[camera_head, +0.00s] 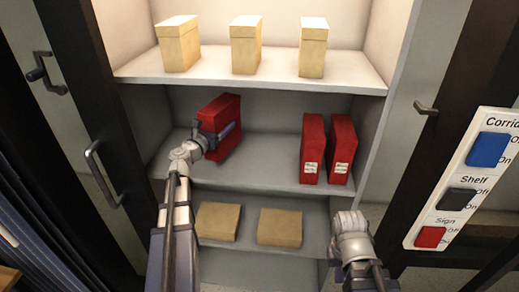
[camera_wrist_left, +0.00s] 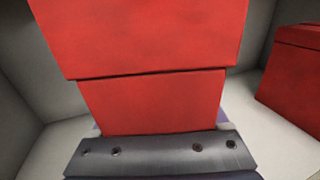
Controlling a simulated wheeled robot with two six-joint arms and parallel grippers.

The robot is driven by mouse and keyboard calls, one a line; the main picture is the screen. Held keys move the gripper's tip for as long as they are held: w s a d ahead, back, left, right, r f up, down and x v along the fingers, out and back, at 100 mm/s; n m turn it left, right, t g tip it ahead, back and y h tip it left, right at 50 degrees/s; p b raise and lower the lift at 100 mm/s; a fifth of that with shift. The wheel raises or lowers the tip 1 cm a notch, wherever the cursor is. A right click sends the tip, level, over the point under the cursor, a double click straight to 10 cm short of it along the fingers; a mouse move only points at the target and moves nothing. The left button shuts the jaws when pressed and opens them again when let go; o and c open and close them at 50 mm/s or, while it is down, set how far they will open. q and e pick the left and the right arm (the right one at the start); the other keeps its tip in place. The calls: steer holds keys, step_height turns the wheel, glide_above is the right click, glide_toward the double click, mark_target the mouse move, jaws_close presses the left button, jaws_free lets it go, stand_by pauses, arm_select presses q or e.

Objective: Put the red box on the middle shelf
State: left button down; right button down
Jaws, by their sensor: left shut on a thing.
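A red box (camera_head: 228,110) is at the left part of the middle shelf (camera_head: 262,150), tilted a little in the head view. My left gripper (camera_head: 222,133) is shut on it from the front. In the left wrist view the red box (camera_wrist_left: 150,95) fills the space right in front of the jaws, with a dark seam across it. I cannot tell whether its base touches the shelf. My right arm (camera_head: 355,250) shows at the lower right, but its fingertips cannot be made out.
Two red boxes with white labels (camera_head: 312,150) (camera_head: 342,150) stand upright at the right of the middle shelf. Three cream boxes (camera_head: 246,46) stand on the top shelf, and two flat tan boxes (camera_head: 218,221) lie on the lower shelf. A switch panel (camera_head: 465,190) is at the right.

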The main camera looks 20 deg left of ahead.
arm_select(q)
steer(key=shift+m+h, duration=0.4)
steer(key=shift+h, duration=0.2)
steer(key=r+p, duration=0.1)
steer(key=s+r+p, duration=0.1)
steer(key=r+p, duration=0.2)
steer(key=r, duration=0.1)
steer(key=shift+s+a+r, duration=0.1)
steer(key=shift+s+a, duration=0.1)
steer(key=shift+s, duration=0.05)
step_height(320, 180, down, 10)
steer(key=b, duration=1)
steer(key=shift+f, duration=0.25)
jaws_free()
steer(key=shift+r, duration=0.1)
steer(key=shift+s+r, duration=0.1)
steer(key=shift+r, duration=0.1)
steer(key=s+a, duration=0.2)
steer(key=s, duration=0.9)
steer(key=shift+s+f, duration=0.15)
steer(key=shift+s, duration=0.25)
